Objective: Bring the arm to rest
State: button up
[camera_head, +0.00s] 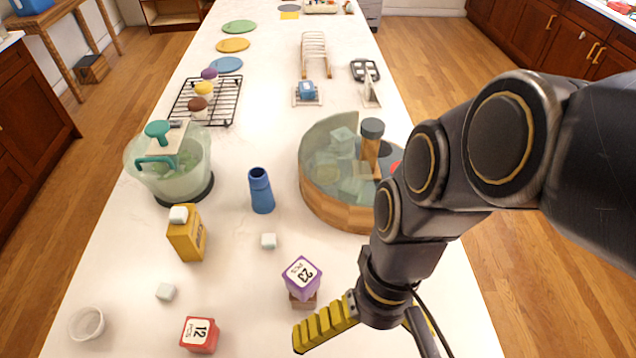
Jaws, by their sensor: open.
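My gripper (372,333) is at the lower right of the head view, over the near right part of the white counter (235,270). One yellow ribbed finger reaches left, close to a purple box marked 23. The other finger is mostly hidden behind the wrist and cut off by the frame's lower edge. I see nothing held in it. My dark arm comes in from the right edge and bends down to the gripper.
Left of the gripper are a purple box (301,278), a red box (199,335) and a white cup (87,323). Behind are a wooden tub (335,207), blue bottle (261,190), yellow carton (186,238) and glass bowl (143,170). Open floor (530,300) lies right.

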jog(key=shift+m+h, duration=0.4)
jog(key=shift+h, duration=0.4)
jog(key=d, duration=0.3)
jog(key=s+d, duration=0.1)
jog(key=shift+d+r, duration=0.25)
jog(key=shift+d, duration=0.05)
